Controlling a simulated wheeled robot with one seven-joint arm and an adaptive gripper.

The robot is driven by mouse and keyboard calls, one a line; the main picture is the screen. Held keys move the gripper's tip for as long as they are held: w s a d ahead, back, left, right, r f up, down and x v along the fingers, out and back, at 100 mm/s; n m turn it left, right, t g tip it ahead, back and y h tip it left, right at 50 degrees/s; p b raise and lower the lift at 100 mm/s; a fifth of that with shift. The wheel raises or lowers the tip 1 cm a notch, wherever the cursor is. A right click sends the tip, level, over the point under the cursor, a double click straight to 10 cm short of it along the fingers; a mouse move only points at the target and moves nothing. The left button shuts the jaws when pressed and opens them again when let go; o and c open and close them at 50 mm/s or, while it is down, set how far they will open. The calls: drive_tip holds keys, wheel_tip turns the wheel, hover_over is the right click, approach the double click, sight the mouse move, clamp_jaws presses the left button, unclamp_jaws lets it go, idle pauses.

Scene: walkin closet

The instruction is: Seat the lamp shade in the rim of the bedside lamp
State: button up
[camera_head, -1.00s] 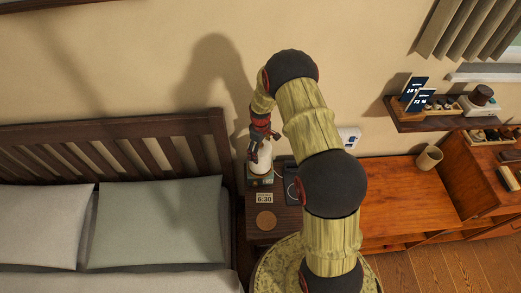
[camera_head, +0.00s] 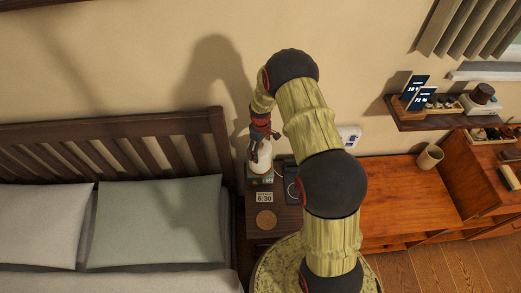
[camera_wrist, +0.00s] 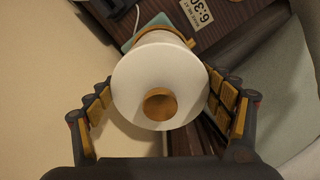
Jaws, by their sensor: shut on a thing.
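The lamp shade (camera_wrist: 185,75) is white and round, with a gold-brown knob at its centre in the wrist view. My gripper (camera_wrist: 159,82) is shut on the shade, one finger against each side. In the head view the white shade (camera_head: 262,162) shows below my gripper (camera_head: 259,148), over the back of the bedside table. In the wrist view a gold-brown rim (camera_wrist: 152,34) of the bedside lamp shows just beyond the shade's far edge. The shade hides most of the lamp, so I cannot tell whether the shade touches the rim.
The dark nightstand (camera_head: 258,228) carries a clock reading 6:30 (camera_head: 264,198), a round coaster (camera_head: 265,220) and a dark pad (camera_head: 291,188). The bed headboard (camera_head: 160,140) and pillow (camera_head: 155,225) are close on the left. The wall is behind.

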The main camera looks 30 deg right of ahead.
drive_tip(key=shift+f+b, duration=0.4)
drive_tip(key=shift+f, duration=0.1)
idle(0.7)
drive_tip(key=o, duration=1.4)
drive_tip(key=shift+c, duration=0.2)
drive_tip(key=shift+o, duration=0.5)
drive_tip(key=shift+r, duration=0.1)
drive_tip(key=shift+r+p, duration=1.2)
drive_tip(key=shift+r, duration=1.25)
